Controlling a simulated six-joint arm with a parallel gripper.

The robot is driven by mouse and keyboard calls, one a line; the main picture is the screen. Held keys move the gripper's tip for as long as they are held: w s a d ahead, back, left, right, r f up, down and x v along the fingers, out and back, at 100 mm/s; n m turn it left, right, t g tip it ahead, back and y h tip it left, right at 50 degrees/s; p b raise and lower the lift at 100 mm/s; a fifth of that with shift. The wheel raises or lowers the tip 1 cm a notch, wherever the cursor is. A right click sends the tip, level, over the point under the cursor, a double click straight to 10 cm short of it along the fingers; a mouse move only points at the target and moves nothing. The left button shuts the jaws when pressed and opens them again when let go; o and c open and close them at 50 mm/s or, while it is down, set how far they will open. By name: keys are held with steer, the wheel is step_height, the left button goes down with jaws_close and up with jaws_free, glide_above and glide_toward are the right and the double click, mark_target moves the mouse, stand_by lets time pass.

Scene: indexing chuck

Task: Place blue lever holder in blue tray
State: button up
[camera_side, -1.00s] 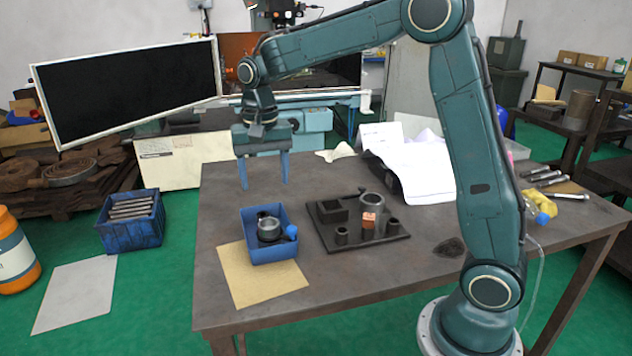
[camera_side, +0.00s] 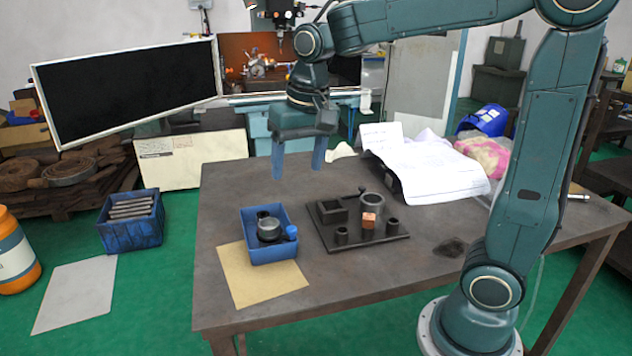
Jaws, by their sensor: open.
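The blue tray (camera_side: 271,255) stands at the left part of the table, partly over a tan sheet. Inside it lies a grey round part (camera_side: 268,229) beside a blue ball knob (camera_side: 290,232); this looks like the blue lever holder, though I cannot tell whether knob and grey part are joined. A small black cylinder (camera_side: 262,215) also shows in the tray. My gripper (camera_side: 298,176) is open and empty, fingers pointing down, above and behind the tray, to the right of its middle. The tray walls hide the lower part of its contents.
A dark fixture plate (camera_side: 376,243) right of the tray carries a square holder, a grey ring (camera_side: 372,203), small posts and a copper block (camera_side: 369,221). White papers (camera_side: 435,177) lie behind it. The table front is clear. A blue bin (camera_side: 131,232) stands on the floor.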

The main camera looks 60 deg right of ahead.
steer(key=s+a+f+n+t, duration=0.1)
steer(key=s+n+t, duration=0.2)
steer(key=s, duration=1.3)
steer(key=shift+s+a+n+t, duration=0.3)
steer(key=shift+s+a+n, duration=0.1)
steer(key=shift+n, duration=0.8)
steer(key=shift+f, duration=0.1)
